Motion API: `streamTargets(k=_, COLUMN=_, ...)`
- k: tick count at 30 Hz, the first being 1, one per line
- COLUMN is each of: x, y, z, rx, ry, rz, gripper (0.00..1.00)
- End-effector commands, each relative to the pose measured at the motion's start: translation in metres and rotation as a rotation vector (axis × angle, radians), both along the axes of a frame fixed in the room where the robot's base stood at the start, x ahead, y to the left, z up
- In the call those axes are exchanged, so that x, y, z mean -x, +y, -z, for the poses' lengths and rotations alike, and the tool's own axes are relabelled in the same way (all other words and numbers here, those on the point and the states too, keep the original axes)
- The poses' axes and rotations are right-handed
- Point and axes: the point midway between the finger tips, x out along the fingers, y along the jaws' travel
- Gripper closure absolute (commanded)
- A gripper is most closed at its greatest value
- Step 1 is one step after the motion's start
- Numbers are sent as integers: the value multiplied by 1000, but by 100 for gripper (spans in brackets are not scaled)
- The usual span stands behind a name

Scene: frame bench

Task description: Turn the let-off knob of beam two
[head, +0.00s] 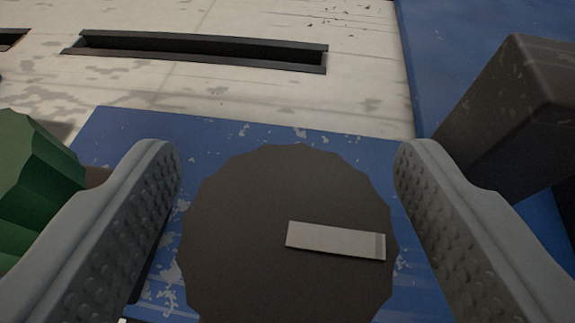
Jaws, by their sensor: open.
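A dark brown round knob (250,255) with a scalloped edge faces me in the lower middle of the head view. A pale raised bar (335,240) runs from near its middle to its right edge, almost level. Behind the knob is a worn blue plate (225,127). My gripper (287,165) is open, with one grey ribbed finger on each side of the knob. The right finger's inner face appears close to the knob's edge; I cannot tell whether it touches. No beam number shows, so I cannot tell which beam this knob belongs to.
A green faceted knob (30,185) stands left of the left finger. A dark block (515,110) rises close to the right finger. Behind lies a pale worn panel (250,95) with a dark slot (200,48), and a blue surface (455,50) at the upper right.

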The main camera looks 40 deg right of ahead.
Motion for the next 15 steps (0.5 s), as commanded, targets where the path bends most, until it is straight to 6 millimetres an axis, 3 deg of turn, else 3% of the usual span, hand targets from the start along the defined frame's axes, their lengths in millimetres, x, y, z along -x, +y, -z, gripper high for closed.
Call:
streamTargets(k=4, x=0, y=0, z=0, rx=0, ry=0, rz=0, gripper=35)
streamTargets(k=10, x=0, y=0, z=0, rx=0, ry=0, rz=0, gripper=75)
streamTargets(k=15, x=0, y=0, z=0, rx=0, ry=0, rz=4, gripper=76)
